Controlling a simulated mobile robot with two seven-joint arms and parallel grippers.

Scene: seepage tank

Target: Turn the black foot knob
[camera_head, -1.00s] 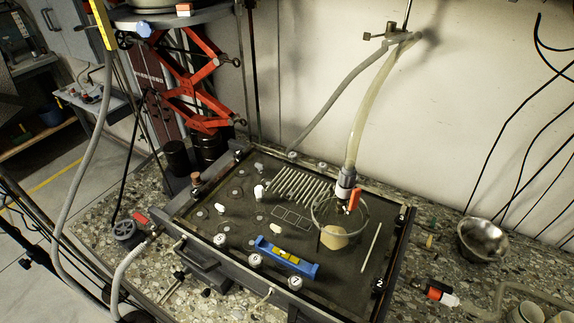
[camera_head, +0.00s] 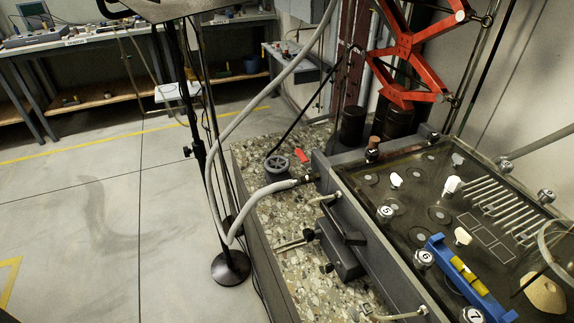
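The dark tank (camera_head: 372,240) stands on the speckled stone counter at the right. Low at its left side, a small black knob (camera_head: 309,235) sits at the end of a light rod, beside a dark block. A second small black knob (camera_head: 328,268) is just below it, close to the counter. I cannot tell for certain which of them is the foot knob. A dark round handwheel (camera_head: 277,164) lies on the counter behind the tank's near left side. Neither of my grippers is in view.
A grey hose (camera_head: 262,192) runs from the tank's left side over the counter edge. A black stand (camera_head: 230,266) is on the floor beside the counter. A blue level (camera_head: 468,278) lies on the tank. The floor at the left is mostly clear.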

